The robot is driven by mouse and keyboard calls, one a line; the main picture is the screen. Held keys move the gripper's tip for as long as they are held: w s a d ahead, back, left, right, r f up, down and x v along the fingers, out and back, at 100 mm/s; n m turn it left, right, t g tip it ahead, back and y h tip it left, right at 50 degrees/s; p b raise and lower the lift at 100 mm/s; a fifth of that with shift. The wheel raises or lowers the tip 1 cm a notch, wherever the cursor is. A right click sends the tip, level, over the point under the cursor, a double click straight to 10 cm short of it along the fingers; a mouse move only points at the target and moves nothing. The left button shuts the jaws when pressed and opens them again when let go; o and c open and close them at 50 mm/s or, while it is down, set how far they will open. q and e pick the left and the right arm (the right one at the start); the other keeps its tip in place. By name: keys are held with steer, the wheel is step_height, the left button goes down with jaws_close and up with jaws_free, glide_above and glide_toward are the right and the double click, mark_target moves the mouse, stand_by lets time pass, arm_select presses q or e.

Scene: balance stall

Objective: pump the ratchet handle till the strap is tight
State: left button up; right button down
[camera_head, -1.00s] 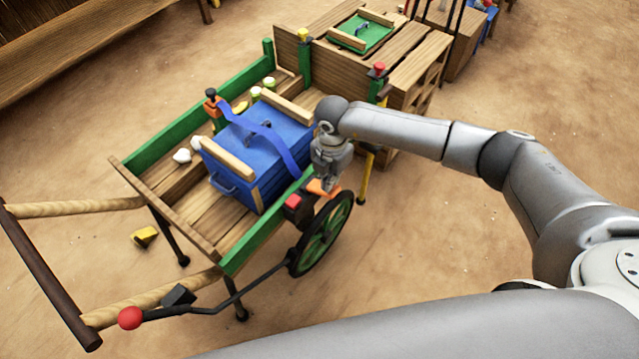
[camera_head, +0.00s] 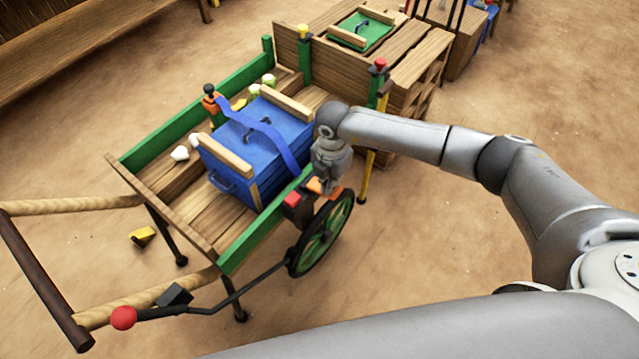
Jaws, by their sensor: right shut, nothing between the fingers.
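The blue strap (camera_head: 270,132) runs over the blue chest (camera_head: 225,157) on the cart, from an orange fitting (camera_head: 211,104) on the far side to the near side rail. My right gripper (camera_head: 326,188) points down at the orange part and is shut. It covers some of the ratchet, and I cannot tell whether it touches it. The strap bows above the lid. My left gripper is not in view.
The cart's green side rail (camera_head: 250,236) and spoked wheel (camera_head: 322,232) lie close below my right gripper. A long lever with a red knob (camera_head: 123,318) extends toward the front left. A wooden crate with a green lid (camera_head: 361,32) stands behind the cart. Sandy ground is open at right.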

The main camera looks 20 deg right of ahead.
steer(key=shift+f+b, duration=1.1)
steer(key=shift+f, duration=0.55)
steer(key=shift+r+p, duration=2.8)
steer(key=shift+r, duration=0.45)
steer(key=shift+f, duration=0.2)
steer(key=shift+f+b, duration=2.35)
steer(key=shift+f, duration=0.55)
steer(key=shift+r+p, duration=0.25)
steer(key=shift+p, duration=0.05)
steer(key=shift+r+p, duration=2.35)
steer(key=shift+r, duration=0.45)
steer(key=shift+r, duration=0.15)
